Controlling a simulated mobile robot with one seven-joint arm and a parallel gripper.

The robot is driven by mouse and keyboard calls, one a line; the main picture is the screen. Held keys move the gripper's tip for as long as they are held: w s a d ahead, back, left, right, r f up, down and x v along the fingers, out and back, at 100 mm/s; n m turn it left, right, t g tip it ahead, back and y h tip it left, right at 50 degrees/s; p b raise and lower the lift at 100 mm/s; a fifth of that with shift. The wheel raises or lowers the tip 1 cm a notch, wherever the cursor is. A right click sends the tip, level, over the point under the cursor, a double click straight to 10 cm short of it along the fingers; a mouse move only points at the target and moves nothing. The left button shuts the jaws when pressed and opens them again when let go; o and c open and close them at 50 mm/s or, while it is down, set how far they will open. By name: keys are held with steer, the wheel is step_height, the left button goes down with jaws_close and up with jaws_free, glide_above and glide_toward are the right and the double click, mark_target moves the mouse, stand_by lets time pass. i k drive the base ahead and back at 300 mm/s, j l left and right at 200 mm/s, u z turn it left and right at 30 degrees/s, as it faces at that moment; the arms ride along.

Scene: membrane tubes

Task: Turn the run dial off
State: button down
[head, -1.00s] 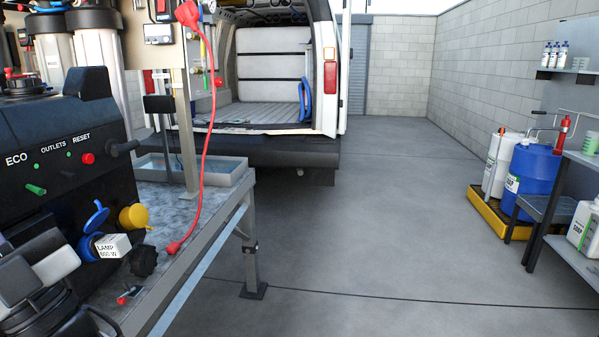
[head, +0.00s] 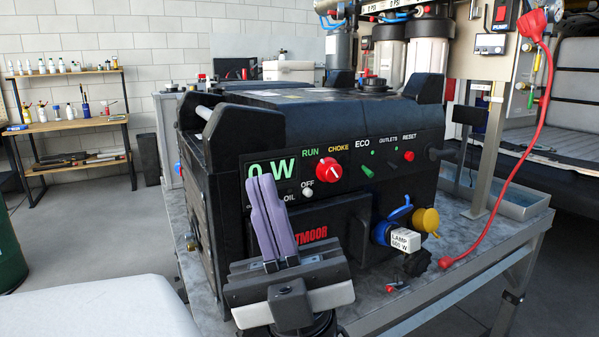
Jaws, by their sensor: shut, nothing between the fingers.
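The run dial (head: 329,171) is a round red knob with a white mark on the front panel of the black generator (head: 345,205). RUN, CHOKE and OFF labels surround it; I cannot tell for sure which one its mark points at. The panel display (head: 271,170) beside it reads 0 W in green. My gripper (head: 262,181) stands in front of the panel, left of and slightly below the dial. Its purple fingers point up, are together and empty, and cover part of the display and the lettering below it. The gripper appears apart from the dial.
A green toggle (head: 368,171) and a red reset button (head: 409,156) sit right of the dial. A white lamp plug (head: 404,240), a blue cap and a yellow cap (head: 427,220) stick out lower right. A red cable (head: 513,170) hangs at the right. The bench (head: 460,255) carries the generator.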

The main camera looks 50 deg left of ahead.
mark_target(328, 170)
steer(key=u, duration=1.45)
steer(key=l+z, duration=0.45)
steer(key=l, duration=0.15)
steer(key=k, duration=0.05)
